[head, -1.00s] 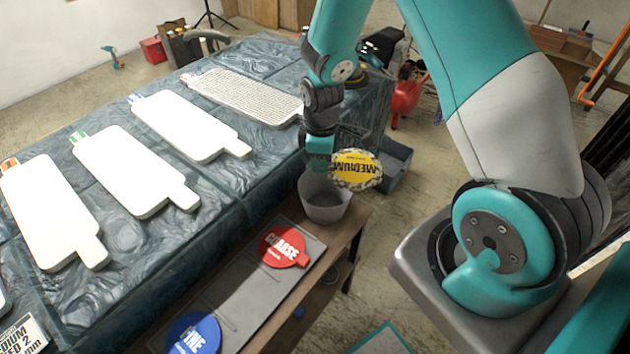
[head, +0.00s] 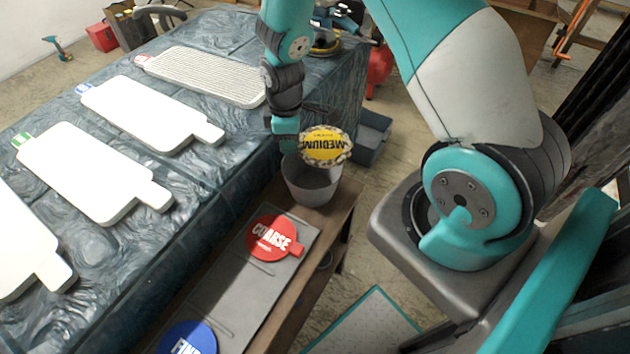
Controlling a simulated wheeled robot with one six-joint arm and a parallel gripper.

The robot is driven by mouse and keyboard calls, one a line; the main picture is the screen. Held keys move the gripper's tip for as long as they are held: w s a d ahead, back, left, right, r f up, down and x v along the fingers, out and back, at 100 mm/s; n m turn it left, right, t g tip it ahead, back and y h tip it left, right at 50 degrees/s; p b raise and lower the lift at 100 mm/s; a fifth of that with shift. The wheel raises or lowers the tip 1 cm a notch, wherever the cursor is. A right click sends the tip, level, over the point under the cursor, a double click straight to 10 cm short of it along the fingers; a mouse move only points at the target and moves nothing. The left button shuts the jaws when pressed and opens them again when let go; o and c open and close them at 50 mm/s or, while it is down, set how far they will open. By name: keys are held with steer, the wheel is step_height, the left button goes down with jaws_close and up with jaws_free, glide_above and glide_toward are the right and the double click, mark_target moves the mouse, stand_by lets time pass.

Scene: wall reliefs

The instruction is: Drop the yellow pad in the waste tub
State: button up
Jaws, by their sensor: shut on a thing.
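The yellow pad (head: 325,146), marked MEDIUM and with a pale, ragged rim, is held in my gripper (head: 290,147). My gripper is shut on its left edge; the fingertips are partly hidden. The pad is above the waste tub (head: 311,187), a grey, round, open tub near the far end of the wooden bench. The pad covers part of the tub's back rim. I cannot tell the exact gap between pad and tub.
A red COARSE pad (head: 272,239) and a blue FINE pad (head: 188,338) lie on the grey tray (head: 232,278) before the tub. White paddle-shaped panels (head: 150,113) lie on the covered table (head: 215,200) at left. A grey bin (head: 370,137) stands on the floor behind.

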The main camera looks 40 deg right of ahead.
steer(key=shift+f, duration=0.2)
steer(key=o, duration=1)
steer(key=shift+d, duration=0.1)
steer(key=shift+r, duration=0.1)
step_height(320, 180, up, 17)
steer(key=shift+r, duration=0.1)
steer(key=s+a+r+m+y, duration=0.1)
steer(key=s+a+r, duration=0.2)
steer(key=s+a, duration=0.2)
steer(key=s+a+r+m+y, duration=0.1)
steer(key=s+a+r, duration=0.2)
steer(key=s+a, duration=0.2)
steer(key=s+a+r+m+y, duration=0.1)
steer(key=s+a, duration=0.4)
steer(key=s, duration=0.5)
steer(key=shift+s+a+r+y, duration=0.2)
steer(key=shift+r+y, duration=0.1)
steer(key=shift+r, duration=0.3)
steer(key=shift+s+a+r+y, duration=0.15)
steer(key=shift+r+y, duration=0.15)
steer(key=shift+r, duration=0.25)
